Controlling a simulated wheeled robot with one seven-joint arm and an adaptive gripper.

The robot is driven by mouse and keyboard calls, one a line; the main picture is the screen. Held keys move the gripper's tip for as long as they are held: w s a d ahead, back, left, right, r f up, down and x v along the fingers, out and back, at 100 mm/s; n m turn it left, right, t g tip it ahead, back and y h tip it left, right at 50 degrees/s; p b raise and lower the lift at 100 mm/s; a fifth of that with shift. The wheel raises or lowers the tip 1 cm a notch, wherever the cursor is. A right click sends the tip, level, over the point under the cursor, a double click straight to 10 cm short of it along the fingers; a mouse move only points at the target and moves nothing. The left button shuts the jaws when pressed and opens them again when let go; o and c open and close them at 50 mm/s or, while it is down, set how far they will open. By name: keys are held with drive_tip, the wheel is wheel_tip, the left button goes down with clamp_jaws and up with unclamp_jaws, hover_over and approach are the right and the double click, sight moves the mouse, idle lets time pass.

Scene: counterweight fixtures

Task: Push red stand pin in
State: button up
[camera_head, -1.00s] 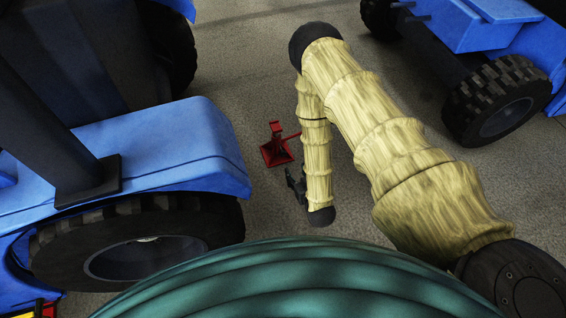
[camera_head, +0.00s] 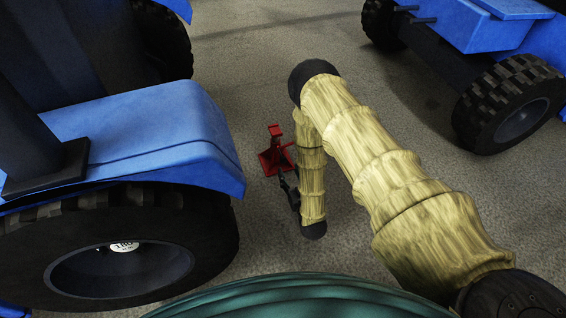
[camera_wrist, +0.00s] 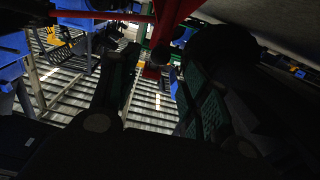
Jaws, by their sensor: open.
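The red stand (camera_head: 273,154) stands on the floor, left of my forearm and right of the near blue tractor. Its wide base and upright post show in the head view; the pin cannot be made out clearly there. My gripper (camera_head: 287,186) is just below and right of the stand in the head view, partly hidden by my forearm. In the wrist view the red stand (camera_wrist: 166,30) rises at top centre with a red bar running left from it. My open gripper (camera_wrist: 150,100) has its fingers spread on either side, with the stand's lower part between and beyond the fingertips.
A blue tractor (camera_head: 140,140) with a large dark wheel (camera_head: 120,255) fills the left, close to the stand. Another blue tractor (camera_head: 500,25) with a wheel (camera_head: 510,115) stands at the upper right. Grey floor (camera_head: 250,60) is clear between them.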

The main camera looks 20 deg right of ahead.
sight(284, 161)
drive_tip(key=w+b, duration=0.2)
drive_tip(key=w, duration=0.4)
drive_tip(key=shift+w+a+f+b, duration=0.1)
drive_tip(key=shift+w+f+b, duration=0.1)
drive_tip(key=shift+b, duration=0.2)
drive_tip(key=shift+w+r, duration=0.2)
drive_tip(key=shift+w, duration=0.5)
